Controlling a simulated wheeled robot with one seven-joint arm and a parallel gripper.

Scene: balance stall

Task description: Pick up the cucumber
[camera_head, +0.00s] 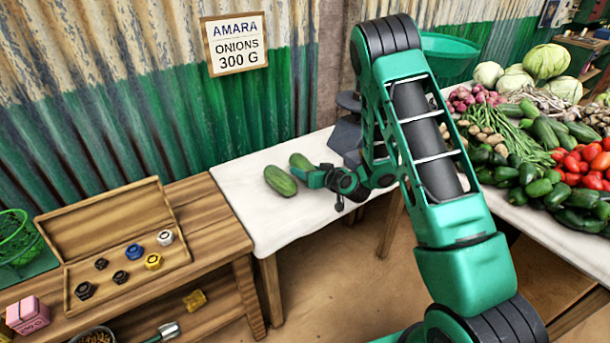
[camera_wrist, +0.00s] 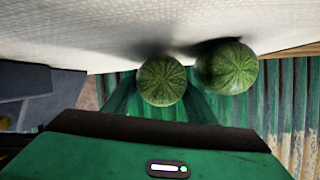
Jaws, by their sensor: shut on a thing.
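Two green striped cucumbers are at the white-covered table (camera_head: 240,180) in the head view. My gripper (camera_head: 308,172) is shut on the farther cucumber (camera_head: 300,161), whose near end is partly hidden by the gripper. In the wrist view this held cucumber (camera_wrist: 162,80) shows end-on between the fingers. The other cucumber (camera_head: 280,181) lies free just left of the gripper, and in the wrist view it shows beside the held one (camera_wrist: 228,67). I cannot tell whether the held cucumber is clear of the cloth.
A wooden box of weights (camera_head: 122,240) stands on the wooden bench at left. A vegetable stall (camera_head: 560,230) is at right, with tomatoes, peppers and cabbages. A sign reading "AMARA ONIONS 300 G" (camera_head: 235,44) hangs on the corrugated wall. The cloth's left part is bare.

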